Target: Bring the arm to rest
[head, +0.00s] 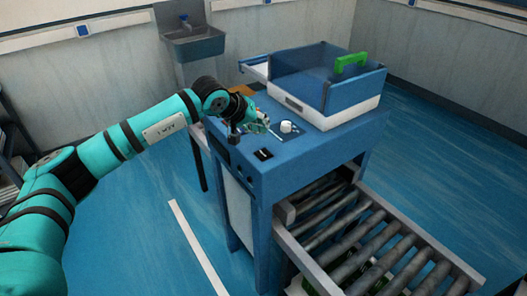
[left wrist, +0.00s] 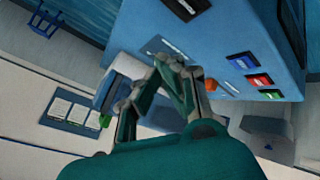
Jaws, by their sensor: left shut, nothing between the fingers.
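My left arm (head: 150,133) is teal with black bands and reaches in from the left to the blue test station (head: 310,150). My left gripper (head: 262,122) is above the station's top, close to the white round knob (head: 286,127). In the left wrist view the gripper (left wrist: 172,62) has its fingertips together and nothing between them. I cannot tell whether it touches the station top. My right arm and gripper are not in view.
A blue and white bin (head: 325,92) with a green handle-like piece (head: 350,62) stands on the station. A roller conveyor (head: 365,235) extends at the front right. A metal sink (head: 193,42) hangs on the back wall. Blue floor (head: 145,235) is open left of the station.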

